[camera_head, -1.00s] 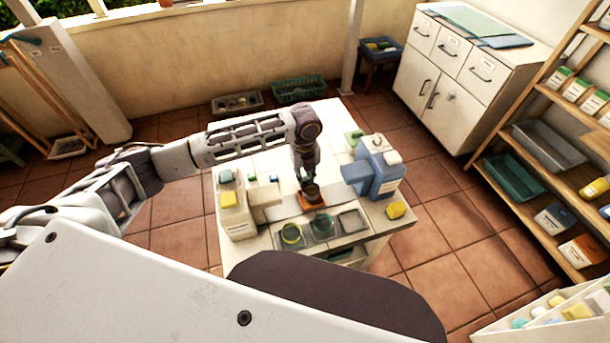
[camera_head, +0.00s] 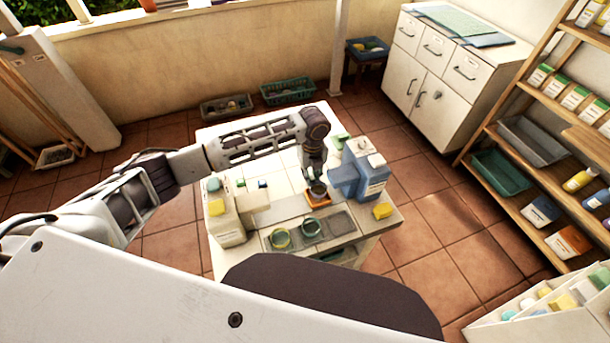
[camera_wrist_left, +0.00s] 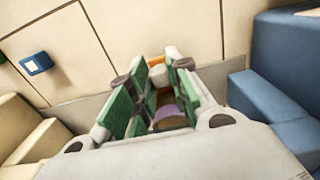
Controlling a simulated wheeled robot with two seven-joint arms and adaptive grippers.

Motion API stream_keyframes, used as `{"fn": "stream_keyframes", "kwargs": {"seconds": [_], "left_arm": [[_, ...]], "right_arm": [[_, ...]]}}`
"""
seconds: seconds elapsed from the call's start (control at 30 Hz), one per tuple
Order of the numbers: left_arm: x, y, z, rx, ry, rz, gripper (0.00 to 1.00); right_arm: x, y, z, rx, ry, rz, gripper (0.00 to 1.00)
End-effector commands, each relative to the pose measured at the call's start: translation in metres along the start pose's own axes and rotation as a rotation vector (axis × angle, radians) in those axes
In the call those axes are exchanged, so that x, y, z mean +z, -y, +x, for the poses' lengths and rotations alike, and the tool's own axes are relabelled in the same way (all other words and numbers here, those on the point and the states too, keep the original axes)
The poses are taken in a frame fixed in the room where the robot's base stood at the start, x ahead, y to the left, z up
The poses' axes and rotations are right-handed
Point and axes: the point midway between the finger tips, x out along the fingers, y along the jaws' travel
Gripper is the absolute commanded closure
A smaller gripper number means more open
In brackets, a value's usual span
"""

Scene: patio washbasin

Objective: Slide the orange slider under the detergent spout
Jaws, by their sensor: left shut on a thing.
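The orange slider (camera_head: 318,200) sits on the pale counter between two dispensers. My left gripper (camera_head: 316,183) points down at it and is shut on it, hiding much of its top. In the left wrist view the green-padded fingers (camera_wrist_left: 150,100) close around a part with a purple piece (camera_wrist_left: 170,117), and some orange (camera_wrist_left: 183,63) shows beyond. The blue dispenser (camera_head: 366,172) stands close right of the slider, its spout block (camera_head: 343,181) jutting towards it. The cream dispenser (camera_head: 226,220) stands farther left, its spout (camera_head: 254,199) pointing right. I cannot read which holds detergent. My right gripper is not visible.
A yellow sponge (camera_head: 382,210) sits at the right corner. The blue dispenser wall (camera_wrist_left: 275,105) is close beside my gripper.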

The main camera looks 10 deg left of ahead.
Motion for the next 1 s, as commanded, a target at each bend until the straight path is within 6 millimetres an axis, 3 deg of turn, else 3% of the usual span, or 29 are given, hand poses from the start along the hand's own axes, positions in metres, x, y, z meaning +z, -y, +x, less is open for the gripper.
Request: {"fn": "stream_keyframes", "kwargs": {"seconds": [0.2,0.5,0.9,0.93,1.0], "left_arm": [[0.000,0.022,-0.001,-0.004,0.002,0.001,1.00],[0.001,0.045,-0.001,-0.002,0.003,0.001,1.00],[0.000,0.051,-0.002,-0.007,0.003,0.001,1.00],[0.000,0.051,-0.002,-0.008,0.003,0.001,0.78],[0.000,0.051,-0.002,-0.007,0.003,0.001,0.69]], "right_arm": [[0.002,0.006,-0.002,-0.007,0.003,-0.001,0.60],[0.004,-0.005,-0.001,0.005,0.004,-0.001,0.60],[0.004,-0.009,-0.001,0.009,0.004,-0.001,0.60],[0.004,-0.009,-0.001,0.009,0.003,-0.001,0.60],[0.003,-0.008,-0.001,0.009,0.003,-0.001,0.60]]}}
